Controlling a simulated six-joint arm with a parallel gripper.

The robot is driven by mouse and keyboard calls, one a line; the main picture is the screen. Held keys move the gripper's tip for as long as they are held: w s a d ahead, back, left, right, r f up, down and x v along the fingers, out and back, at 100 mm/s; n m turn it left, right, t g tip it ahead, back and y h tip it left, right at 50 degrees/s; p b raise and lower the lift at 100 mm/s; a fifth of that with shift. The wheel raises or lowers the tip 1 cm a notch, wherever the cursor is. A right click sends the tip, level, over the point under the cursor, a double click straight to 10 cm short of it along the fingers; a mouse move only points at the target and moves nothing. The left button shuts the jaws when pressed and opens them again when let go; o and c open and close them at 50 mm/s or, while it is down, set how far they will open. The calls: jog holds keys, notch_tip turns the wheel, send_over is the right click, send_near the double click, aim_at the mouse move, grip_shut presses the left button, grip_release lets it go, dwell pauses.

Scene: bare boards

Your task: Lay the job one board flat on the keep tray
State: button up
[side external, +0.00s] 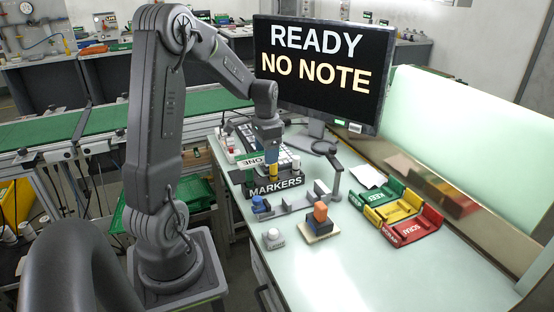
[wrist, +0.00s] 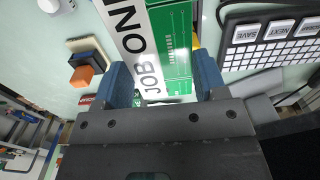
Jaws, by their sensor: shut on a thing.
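My gripper (side external: 272,157) is over the back left of the bench, by the markers box. In the wrist view my gripper (wrist: 164,82) has its two blue fingers shut on the job one board (wrist: 178,45). The board is green with a white label strip, of which "JOB ON" shows. In the side view part of the board (side external: 250,162) shows left of the fingers, above the bench, with "ONE" inverted. The keep tray (side external: 374,197) is green, on the right of the bench, well apart from the board. No board shows in it.
A yellow tray (side external: 402,210) and red scrap tray (side external: 413,228) adjoin the keep tray. The markers box (side external: 273,188), a grey fixture (side external: 297,202), an orange-and-blue block (side external: 320,214) and a grey button (side external: 273,238) lie leftward. A monitor (side external: 322,70) reading "READY NO NOTE" stands behind.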

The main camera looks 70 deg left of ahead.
notch_tip(320, 180, up, 5)
jog(key=shift+w+a+f, duration=0.1)
jog(key=shift+w, duration=0.05)
jog(key=w+d+t, duration=0.1)
jog(key=w+d, duration=0.2)
jog(key=w, duration=1.5)
jog(key=w+d+t, duration=0.1)
jog(key=w+d, duration=1)
jog(key=w, duration=0.3)
notch_tip(320, 180, down, 7)
jog(key=shift+t, duration=0.3)
jog(key=shift+d, duration=0.1)
jog(key=shift+s+f+x, duration=0.1)
jog(key=shift+s+x, duration=0.2)
jog(key=shift+x, duration=1.05)
jog(key=shift+s+f+x, duration=0.1)
jog(key=shift+s+x, duration=0.2)
jog(key=shift+x, duration=1)
jog(key=shift+s+x, duration=0.3)
jog(key=shift+x, duration=1.05)
jog(key=shift+f, duration=0.55)
